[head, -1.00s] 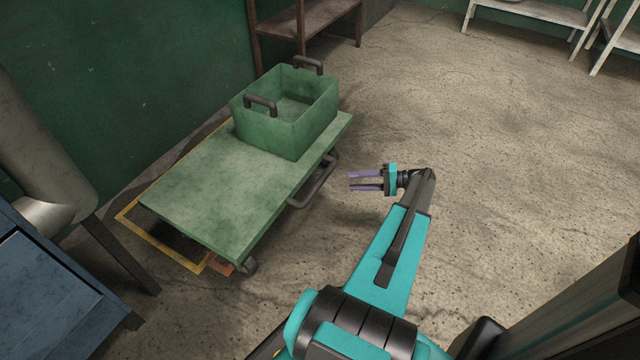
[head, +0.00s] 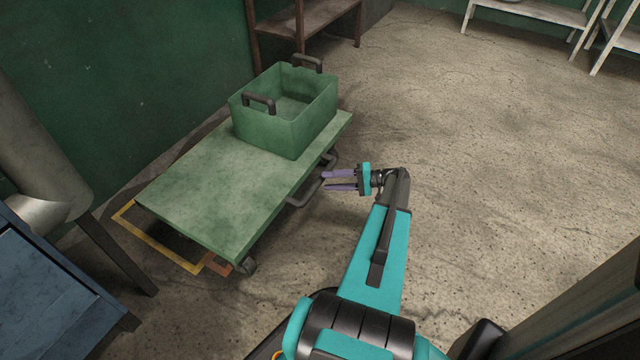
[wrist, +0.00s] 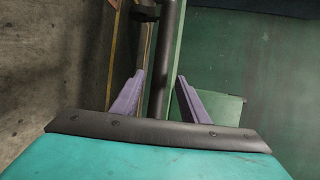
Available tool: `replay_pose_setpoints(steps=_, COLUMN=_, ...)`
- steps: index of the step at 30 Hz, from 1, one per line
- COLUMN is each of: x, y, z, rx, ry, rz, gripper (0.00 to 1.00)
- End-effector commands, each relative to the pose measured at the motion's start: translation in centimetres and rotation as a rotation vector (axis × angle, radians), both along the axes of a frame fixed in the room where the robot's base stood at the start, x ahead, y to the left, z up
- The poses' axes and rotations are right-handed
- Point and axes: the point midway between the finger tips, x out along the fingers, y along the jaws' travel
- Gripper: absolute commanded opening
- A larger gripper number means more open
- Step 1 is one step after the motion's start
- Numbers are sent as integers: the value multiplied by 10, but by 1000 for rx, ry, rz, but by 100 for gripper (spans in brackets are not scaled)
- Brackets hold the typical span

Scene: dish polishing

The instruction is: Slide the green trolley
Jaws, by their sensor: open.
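The green trolley (head: 200,185) is a low flat platform standing beside the green wall. A dark bar handle (head: 302,202) sticks out from its right long side, and the bar also shows in the wrist view (wrist: 163,55). My gripper (head: 324,182) is open at the trolley's right side, its purple fingers pointing left at the handle. In the wrist view, the bar lies between the two fingers (wrist: 160,92). I cannot tell whether either finger touches it.
A green crate (head: 286,128) with dark handles sits on the trolley's far end. A yellow floor outline (head: 184,262) lies partly under the trolley. A blue cabinet (head: 50,290) stands lower left, a brown shelf (head: 330,22) behind. The floor to the right is clear.

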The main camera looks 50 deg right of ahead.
Motion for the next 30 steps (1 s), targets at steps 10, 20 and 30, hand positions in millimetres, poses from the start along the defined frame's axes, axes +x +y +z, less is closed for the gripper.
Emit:
replay_pose_setpoints(steps=10, x=31, y=24, z=-8, rx=0, ry=0, rz=0, gripper=40)
replay_pose_setpoints(steps=20, x=36, y=27, z=-8, rx=1, ry=0, rz=-2, gripper=40)
replay_pose_setpoints(steps=30, x=36, y=27, z=-8, rx=0, ry=0, rz=-2, gripper=0)
